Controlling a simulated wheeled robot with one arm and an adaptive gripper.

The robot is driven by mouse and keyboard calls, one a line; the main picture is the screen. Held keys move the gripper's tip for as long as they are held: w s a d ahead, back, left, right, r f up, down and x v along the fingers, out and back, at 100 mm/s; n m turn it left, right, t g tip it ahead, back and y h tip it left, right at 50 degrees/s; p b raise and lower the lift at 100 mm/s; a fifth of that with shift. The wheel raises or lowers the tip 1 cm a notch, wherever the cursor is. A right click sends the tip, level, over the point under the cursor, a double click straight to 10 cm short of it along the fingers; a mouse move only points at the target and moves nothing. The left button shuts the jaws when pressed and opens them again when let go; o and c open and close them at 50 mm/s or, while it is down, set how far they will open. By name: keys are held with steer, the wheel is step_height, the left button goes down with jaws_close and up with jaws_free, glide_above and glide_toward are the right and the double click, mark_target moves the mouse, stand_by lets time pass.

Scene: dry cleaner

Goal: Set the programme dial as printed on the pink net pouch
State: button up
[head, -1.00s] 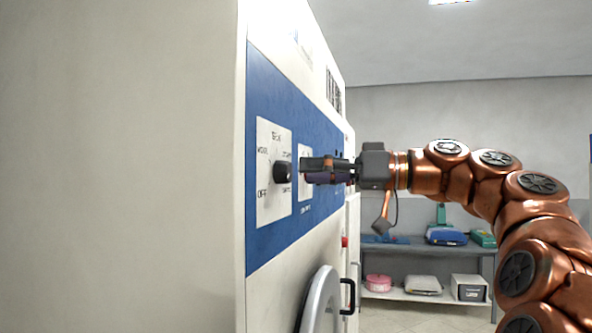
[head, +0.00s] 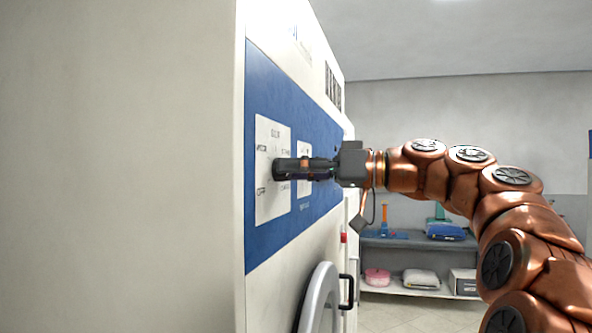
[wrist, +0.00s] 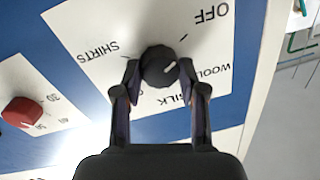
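The black programme dial (wrist: 158,64) sits on a white label plate on the machine's blue band. The labels OFF, WOOL, SILK and SHIRTS surround it; another is mostly hidden. Its white mark points between OFF and WOOL in the wrist view. My gripper (wrist: 160,70) has one finger on each side of the dial, and both fingertips appear to touch it. In the head view, my gripper (head: 285,169) covers most of the dial. A pink bundle (head: 377,277) on the far low shelf may be the net pouch; no print is readable.
A red knob (wrist: 22,112) with numbers sits on the neighbouring plate. The round door (head: 318,300) and its black handle (head: 348,291) are below.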

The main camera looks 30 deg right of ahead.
steer(key=c, duration=0.5)
steer(key=shift+m, duration=0.4)
steer(key=shift+m+t+p, duration=0.6)
steer(key=shift+m+p, duration=2.15)
steer(key=shift+m, duration=2.85)
steer(key=shift+f+m, duration=0.15)
steer(key=shift+m, duration=0.15)
steer(key=o, duration=1.1)
